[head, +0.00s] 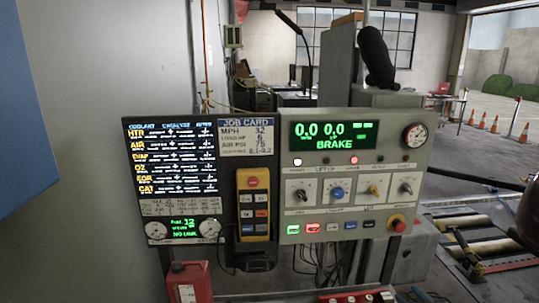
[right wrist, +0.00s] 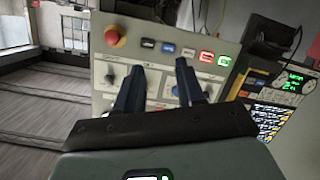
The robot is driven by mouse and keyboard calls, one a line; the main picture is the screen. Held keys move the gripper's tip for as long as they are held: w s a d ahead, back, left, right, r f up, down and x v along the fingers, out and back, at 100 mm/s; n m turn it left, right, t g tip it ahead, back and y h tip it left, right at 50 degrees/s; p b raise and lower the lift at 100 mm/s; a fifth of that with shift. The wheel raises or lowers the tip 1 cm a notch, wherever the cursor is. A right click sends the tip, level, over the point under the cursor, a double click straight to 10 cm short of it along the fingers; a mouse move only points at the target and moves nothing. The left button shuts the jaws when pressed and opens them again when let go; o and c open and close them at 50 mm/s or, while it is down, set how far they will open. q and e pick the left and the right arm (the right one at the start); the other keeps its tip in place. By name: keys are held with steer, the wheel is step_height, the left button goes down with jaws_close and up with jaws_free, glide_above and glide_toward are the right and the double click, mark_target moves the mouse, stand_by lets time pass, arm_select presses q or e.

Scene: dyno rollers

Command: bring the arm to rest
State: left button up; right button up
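My right gripper (right wrist: 161,66) shows in the right wrist view as two dark fingers spread apart, with nothing held between them. The fingers point toward the control panel (right wrist: 228,42), which appears upside down there. Whether they touch it I cannot tell. In the head view the same panel (head: 283,181) stands upright with a green "BRAKE" display (head: 333,136), a row of knobs and lit buttons. No gripper is clear in the head view; a dark rounded shape (head: 530,215) is cut off at its right edge. My left gripper is out of view.
Left of the panel is a data screen (head: 172,170) with a yellow handset (head: 253,205) beside it. A red can (head: 189,283) stands below. Rollers (head: 490,247) lie in the floor at right. A blue surface (head: 25,105) fills the left edge.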

steer(key=a+f+m+g, duration=0.3)
steer(key=f, duration=1)
steer(key=s+a+f+m+g+p, duration=0.1)
steer(key=s+a+f+g, duration=0.2)
steer(key=f, duration=0.4)
steer(key=s+a+f+m+g+y, duration=0.1)
steer(key=s+a+f, duration=0.2)
steer(key=s+f, duration=0.3)
steer(key=s+a+f+m+g+p, duration=0.1)
steer(key=s+a+f+m+g, duration=0.2)
steer(key=f, duration=0.5)
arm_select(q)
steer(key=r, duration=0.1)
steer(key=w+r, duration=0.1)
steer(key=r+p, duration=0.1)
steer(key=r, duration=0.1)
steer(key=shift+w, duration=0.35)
arm_select(e)
steer(key=s+a+f+g, duration=0.3)
steer(key=s+a+f, duration=0.1)
steer(key=s, duration=0.7)
steer(key=s+a+f+m+g+y, duration=0.1)
steer(key=s+a+f+g, duration=0.2)
steer(key=s, duration=0.8)
step_height(320, 180, down, 2)
steer(key=a, duration=0.3)
steer(key=shift+s, duration=0.4)
steer(key=shift+d, duration=0.1)
steer(key=shift+c, duration=0.3)
